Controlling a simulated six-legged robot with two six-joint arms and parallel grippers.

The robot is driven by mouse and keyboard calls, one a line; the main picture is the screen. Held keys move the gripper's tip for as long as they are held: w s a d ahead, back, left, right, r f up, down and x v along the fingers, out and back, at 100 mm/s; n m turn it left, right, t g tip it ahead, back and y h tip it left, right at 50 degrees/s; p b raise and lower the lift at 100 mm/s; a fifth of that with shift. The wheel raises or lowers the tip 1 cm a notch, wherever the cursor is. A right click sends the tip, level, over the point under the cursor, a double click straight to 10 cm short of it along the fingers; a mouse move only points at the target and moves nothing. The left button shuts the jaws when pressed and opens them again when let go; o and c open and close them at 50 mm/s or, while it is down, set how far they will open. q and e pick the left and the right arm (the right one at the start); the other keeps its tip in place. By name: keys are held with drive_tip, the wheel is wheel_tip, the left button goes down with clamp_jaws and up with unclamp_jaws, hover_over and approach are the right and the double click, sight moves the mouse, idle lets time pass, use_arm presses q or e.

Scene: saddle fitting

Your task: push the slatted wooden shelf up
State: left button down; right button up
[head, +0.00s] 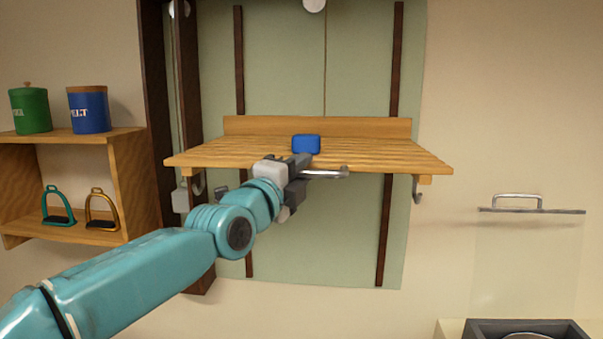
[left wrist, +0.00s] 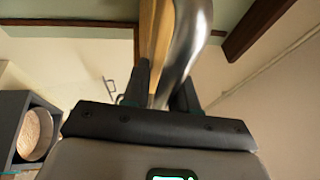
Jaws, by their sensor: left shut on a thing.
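The slatted wooden shelf (head: 375,150) hangs level in front of a green panel, with a raised back board. A bent metal handle (head: 332,173) shows at its front edge. My left gripper (head: 305,174) is at this front edge, shut on the handle; the jaws hide part of it. In the left wrist view the metal handle (left wrist: 188,45) runs between the fingers (left wrist: 163,92), beside a wooden strip of the shelf (left wrist: 153,40). My right gripper is in neither view.
A blue block (head: 306,144) is on the shelf, just behind my gripper. Dark rails (head: 385,230) run up the panel (head: 320,240). A wall cabinet (head: 125,185) with canisters and stirrups stands left. Hooks (head: 417,190) hang below the shelf. The panel above the shelf is clear.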

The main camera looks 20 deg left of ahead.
use_arm(q)
drive_tip(key=shift+s+a+r, duration=0.15)
drive_tip(key=shift+s+r, duration=0.05)
drive_tip(key=shift+r, duration=0.55)
drive_tip(key=c, duration=1.1)
unclamp_jaws()
drive_tip(key=shift+w, duration=0.1)
drive_tip(key=shift+f, duration=0.1)
